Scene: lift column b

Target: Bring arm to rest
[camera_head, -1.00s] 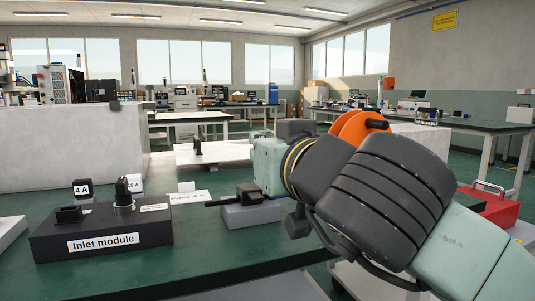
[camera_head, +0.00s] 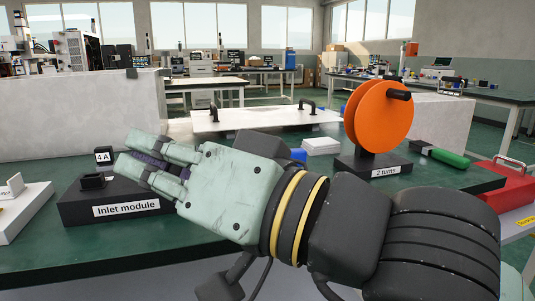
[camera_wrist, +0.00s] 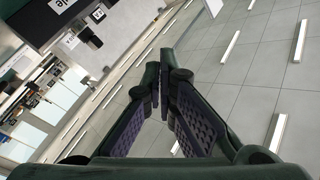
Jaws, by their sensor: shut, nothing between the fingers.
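My gripper (camera_head: 140,158) is in the left half of the head view, with its fingers pointing left, in front of and above the black inlet module (camera_head: 120,207) on the green bench. It hides part of the module. In the wrist view my gripper's fingers (camera_wrist: 166,75) come together with nothing held between them. My arm reaches in from the lower right of the head view. A small black "4 A" block (camera_head: 104,154) shows behind the fingers.
An orange disc (camera_head: 382,115) stands on a dark "2 turns" base (camera_head: 373,165) at right. A green-handled tool (camera_head: 445,156) and a red case (camera_head: 497,180) lie further right. A white plate with black handles (camera_head: 265,117) lies behind my arm. A white block (camera_head: 25,208) sits at the left edge.

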